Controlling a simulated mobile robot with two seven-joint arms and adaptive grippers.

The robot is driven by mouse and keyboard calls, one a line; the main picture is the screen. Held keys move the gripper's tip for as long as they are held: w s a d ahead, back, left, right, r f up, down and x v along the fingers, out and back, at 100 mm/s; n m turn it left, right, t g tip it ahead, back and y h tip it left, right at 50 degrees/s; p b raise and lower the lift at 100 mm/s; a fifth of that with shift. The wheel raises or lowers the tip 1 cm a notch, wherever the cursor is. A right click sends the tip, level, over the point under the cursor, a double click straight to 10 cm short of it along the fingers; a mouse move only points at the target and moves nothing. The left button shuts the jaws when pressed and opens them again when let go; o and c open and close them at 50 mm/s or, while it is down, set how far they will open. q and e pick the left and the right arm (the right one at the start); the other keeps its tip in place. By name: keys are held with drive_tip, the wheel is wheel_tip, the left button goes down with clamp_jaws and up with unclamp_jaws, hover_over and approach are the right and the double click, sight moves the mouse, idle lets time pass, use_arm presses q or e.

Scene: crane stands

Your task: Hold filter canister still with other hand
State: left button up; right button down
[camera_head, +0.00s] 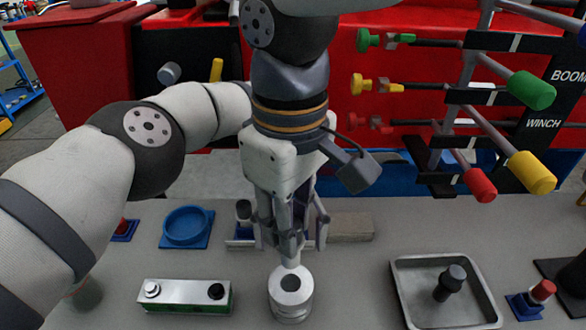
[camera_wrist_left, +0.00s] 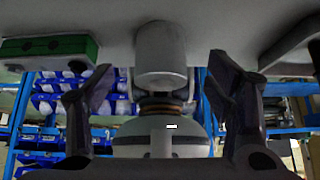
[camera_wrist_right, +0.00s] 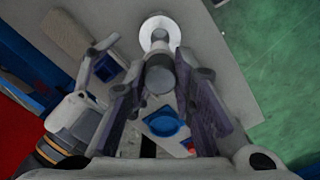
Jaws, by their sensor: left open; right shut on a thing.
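The filter canister (camera_head: 291,306), a short silver cylinder with a round hole in its top, stands upright on the grey table. My right gripper (camera_head: 290,243) points down just above and behind it. In the right wrist view its fingers are shut on a small grey cylinder (camera_wrist_right: 160,76), lined up with the canister's pale ring-shaped top (camera_wrist_right: 158,24). Whether that cylinder touches the canister is unclear. My left gripper (camera_wrist_left: 158,78) is open. In the left wrist view the canister (camera_wrist_left: 162,58) shows between its spread fingers, apart from both; the left fingers are mostly hidden in the head view.
A green-sided box with a metal top (camera_head: 185,296) stands left of the canister, with a blue dish (camera_head: 187,226) behind it. A metal tray (camera_head: 402,285) holding a black knobbed part (camera_head: 450,282) lies right. Coloured handles (camera_head: 531,90) jut out at upper right.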

sight(291, 290)
use_arm(q)
drive_tip(key=x, duration=0.8)
drive_tip(key=shift+s+f, duration=0.15)
drive_tip(key=shift+s, duration=0.1)
drive_tip(key=c, duration=1.2)
drive_tip(key=shift+c, duration=0.2)
